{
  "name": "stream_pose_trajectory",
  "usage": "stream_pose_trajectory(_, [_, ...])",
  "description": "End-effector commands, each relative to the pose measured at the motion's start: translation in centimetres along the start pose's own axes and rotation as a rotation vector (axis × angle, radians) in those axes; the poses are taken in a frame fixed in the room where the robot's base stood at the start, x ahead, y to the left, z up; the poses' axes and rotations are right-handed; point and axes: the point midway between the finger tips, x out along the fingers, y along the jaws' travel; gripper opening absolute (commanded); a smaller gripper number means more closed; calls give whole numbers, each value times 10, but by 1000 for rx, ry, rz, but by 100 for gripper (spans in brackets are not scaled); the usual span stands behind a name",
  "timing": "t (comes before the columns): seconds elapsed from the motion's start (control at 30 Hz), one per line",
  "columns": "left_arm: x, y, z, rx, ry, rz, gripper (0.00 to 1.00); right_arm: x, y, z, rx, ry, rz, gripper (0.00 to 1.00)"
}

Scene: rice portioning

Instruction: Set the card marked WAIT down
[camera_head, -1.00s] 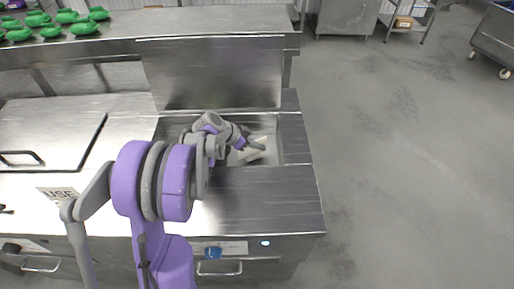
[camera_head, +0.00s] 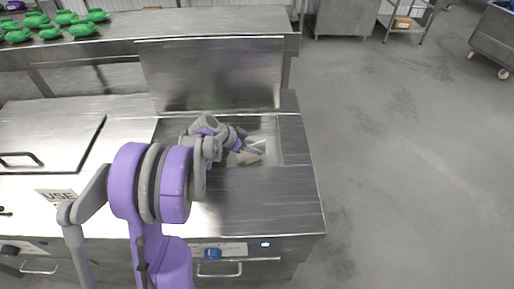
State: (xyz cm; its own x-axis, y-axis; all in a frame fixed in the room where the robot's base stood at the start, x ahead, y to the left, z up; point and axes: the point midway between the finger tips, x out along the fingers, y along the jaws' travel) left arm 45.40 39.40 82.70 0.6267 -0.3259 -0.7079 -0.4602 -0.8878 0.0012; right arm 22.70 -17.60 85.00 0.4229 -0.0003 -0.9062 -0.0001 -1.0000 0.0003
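My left gripper (camera_head: 256,149) is low in the recessed steel basin, at the end of the purple and grey arm. A small pale card (camera_head: 248,158) is in the basin, right at the fingers. Its print cannot be read from here, and the gripper partly covers it. The fingers are too small to tell whether they are open or still around the card. My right gripper is not in view.
A card marked USE (camera_head: 57,195) lies on the steel counter at the left, partly behind my arm. A lid with a black handle (camera_head: 22,158) is behind it. Several green items (camera_head: 82,29) stand on the upper shelf. The counter before the basin (camera_head: 262,205) is clear.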

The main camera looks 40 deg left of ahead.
Motion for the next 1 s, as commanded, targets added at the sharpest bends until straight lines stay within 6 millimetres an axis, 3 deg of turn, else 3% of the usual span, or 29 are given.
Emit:
stream_pose_trajectory(0.3, [-69, -1, 0, -3, 0, -5, 35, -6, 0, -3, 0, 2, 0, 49])
stream_pose_trajectory(0.5, [-98, 0, 0, -1, 0, -2, 35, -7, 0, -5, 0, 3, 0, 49])
stream_pose_trajectory(1.0, [-107, 3, -2, -3, -4, 1, 35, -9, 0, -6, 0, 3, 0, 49])
